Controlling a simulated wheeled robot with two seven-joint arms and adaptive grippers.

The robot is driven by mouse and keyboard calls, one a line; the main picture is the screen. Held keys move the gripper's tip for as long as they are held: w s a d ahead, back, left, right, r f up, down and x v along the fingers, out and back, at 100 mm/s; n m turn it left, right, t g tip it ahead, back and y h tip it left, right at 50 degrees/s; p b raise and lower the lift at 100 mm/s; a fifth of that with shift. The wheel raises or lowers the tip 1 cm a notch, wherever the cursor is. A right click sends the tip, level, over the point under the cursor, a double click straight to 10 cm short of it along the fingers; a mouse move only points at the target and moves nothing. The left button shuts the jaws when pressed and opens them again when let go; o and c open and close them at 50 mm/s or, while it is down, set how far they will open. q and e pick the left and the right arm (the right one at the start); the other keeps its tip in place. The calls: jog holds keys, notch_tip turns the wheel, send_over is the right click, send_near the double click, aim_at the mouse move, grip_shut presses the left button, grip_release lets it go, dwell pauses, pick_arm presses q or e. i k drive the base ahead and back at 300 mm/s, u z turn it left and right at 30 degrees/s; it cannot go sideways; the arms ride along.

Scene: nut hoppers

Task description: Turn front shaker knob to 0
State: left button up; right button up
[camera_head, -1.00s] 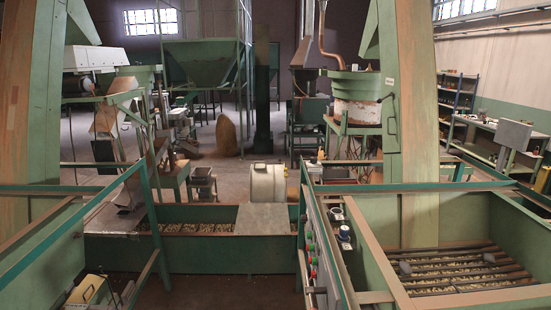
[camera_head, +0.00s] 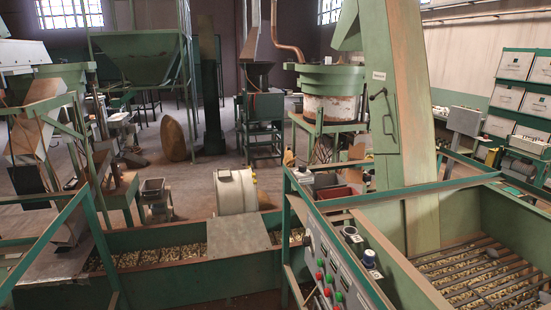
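A control panel (camera_head: 335,262) runs along the outer side of the green hopper at the right. Red and green push buttons (camera_head: 328,291) sit on the panel's sloped face. Neither of my grippers shows.
The green hopper (camera_head: 395,290) holds nuts under dark bars. A green trough (camera_head: 190,285) with nuts crosses the front, with a white drum (camera_head: 236,191) behind it. Green rails (camera_head: 420,188) border the hopper. Open floor lies beyond the trough.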

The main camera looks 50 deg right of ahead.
aim_at(302, 168)
jog(key=i, duration=1.35)
jog(key=z, duration=1.75)
